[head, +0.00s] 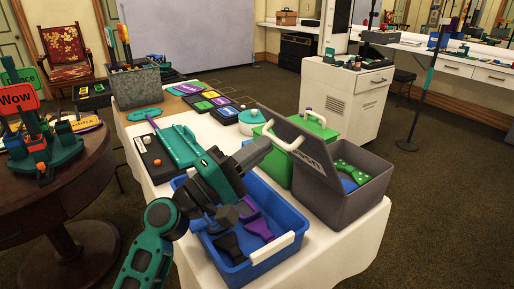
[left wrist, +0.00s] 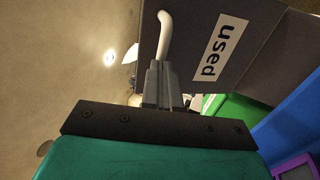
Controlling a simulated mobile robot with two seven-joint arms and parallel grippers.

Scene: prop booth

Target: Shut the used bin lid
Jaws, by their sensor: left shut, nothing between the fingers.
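The used bin (head: 345,207) is a grey box at the right end of the white table, with green and blue items inside. Its grey lid (head: 303,138) stands open, tilted up on the bin's left side, with a label and a white handle (head: 284,138). My left gripper (head: 262,147) is shut and empty, just left of the lid near the handle. In the left wrist view its fingers (left wrist: 163,85) point at the lid (left wrist: 258,48), close to the handle (left wrist: 164,33); I cannot tell whether they touch. The label there reads "used". My right gripper is not in view.
A blue bin (head: 292,216) with purple and dark items lies below my left arm. A green box (head: 275,165) with a white handle stands behind the lid. A teal round container (head: 251,121) and flat cases stand farther back.

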